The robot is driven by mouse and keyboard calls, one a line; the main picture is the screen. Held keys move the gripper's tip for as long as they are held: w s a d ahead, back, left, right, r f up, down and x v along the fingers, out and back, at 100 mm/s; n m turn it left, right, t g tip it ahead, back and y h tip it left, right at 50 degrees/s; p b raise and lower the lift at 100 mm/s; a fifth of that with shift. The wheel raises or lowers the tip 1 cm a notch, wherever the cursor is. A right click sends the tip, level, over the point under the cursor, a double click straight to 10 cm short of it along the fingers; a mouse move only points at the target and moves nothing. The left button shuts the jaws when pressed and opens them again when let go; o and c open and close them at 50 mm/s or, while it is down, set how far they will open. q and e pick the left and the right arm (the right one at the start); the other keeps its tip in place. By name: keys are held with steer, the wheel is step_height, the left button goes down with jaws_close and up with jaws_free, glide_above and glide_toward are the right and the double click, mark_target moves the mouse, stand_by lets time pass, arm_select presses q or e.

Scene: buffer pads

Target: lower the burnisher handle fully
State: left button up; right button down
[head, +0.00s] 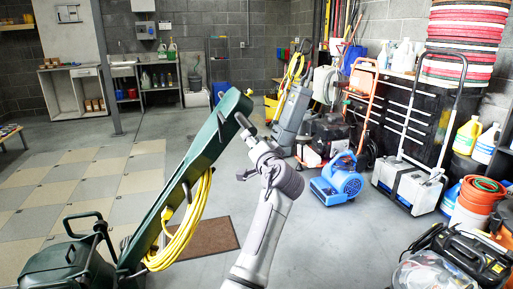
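The burnisher is a dark green machine at the left of the head view, with its body (65,266) at the lower left. Its long green handle (196,160) slants up and to the right from the body, well raised. A coiled yellow cord (184,230) hangs along the handle's underside.
A brown mat (207,238) lies on the grey floor behind the handle. Checkered floor pads (125,180) cover the left floor. A blue blower (338,180), an orange hand truck (361,100) and a grey cart (405,185) stand right. A vacuum (470,256) is lower right.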

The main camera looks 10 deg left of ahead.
arm_select(q)
steer(key=shift+v, duration=1.1)
